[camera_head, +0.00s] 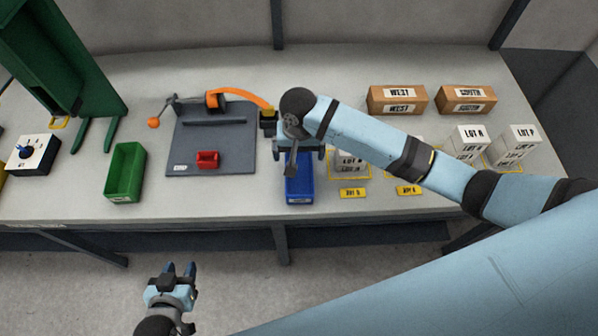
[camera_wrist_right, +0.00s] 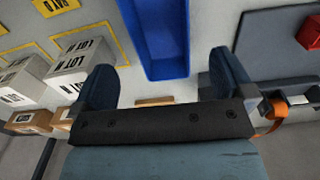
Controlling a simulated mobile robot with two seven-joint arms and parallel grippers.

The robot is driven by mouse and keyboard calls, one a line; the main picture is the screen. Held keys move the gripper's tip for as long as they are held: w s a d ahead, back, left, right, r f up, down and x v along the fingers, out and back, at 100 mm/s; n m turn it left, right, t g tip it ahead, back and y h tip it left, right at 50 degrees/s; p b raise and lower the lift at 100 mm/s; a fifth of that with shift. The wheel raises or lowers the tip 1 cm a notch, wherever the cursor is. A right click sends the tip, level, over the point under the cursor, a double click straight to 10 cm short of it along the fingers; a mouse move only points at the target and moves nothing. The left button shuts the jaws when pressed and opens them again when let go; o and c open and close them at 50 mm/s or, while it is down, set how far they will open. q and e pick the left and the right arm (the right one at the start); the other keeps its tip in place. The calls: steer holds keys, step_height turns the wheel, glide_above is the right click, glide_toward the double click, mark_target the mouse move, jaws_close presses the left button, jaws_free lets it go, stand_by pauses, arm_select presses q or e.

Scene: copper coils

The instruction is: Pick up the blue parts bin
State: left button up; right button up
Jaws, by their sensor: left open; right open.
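The blue parts bin (camera_head: 299,186) stands on the table near its front edge, right of the grey board. My right gripper (camera_head: 298,152) is at the bin's far end and hides part of it in the head view. In the right wrist view the blue bin (camera_wrist_right: 158,40) lies ahead between the two open fingers of the right gripper (camera_wrist_right: 165,75), with a gap to each finger. My left gripper (camera_head: 178,268) is open and empty, in front of the table above the floor.
White lot boxes (camera_head: 470,140) and cardboard boxes (camera_head: 397,99) stand to the right. Yellow labels (camera_head: 353,193) lie beside the blue bin.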

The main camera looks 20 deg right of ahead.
mark_target(299, 177)
step_height(299, 177, down, 10)
steer(key=shift+d+r+p, duration=0.1)
steer(key=shift+p, duration=0.4)
steer(key=c, duration=0.9)
